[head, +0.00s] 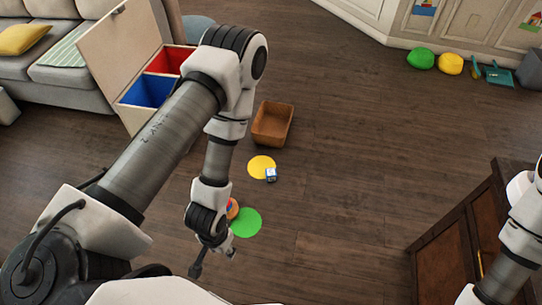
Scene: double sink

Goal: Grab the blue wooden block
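A small blue-and-white block (271,174) lies on the floor at the lower right edge of a flat yellow disc (259,165). It is the only loose blue block I can make out. My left gripper (214,264) points down in the lower middle of the head view, below and left of the block and apart from it. Its fingers look spread, with nothing visible between them. My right arm enters at the right edge; its gripper is outside the view.
A green disc (246,222) and a round orange-and-blue object (232,208), partly hidden by my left arm, lie near the gripper. A brown bin (272,124) stands beyond the block. A lidded box with red and blue compartments (146,91) is upper left. A wooden cabinet (447,243) is right.

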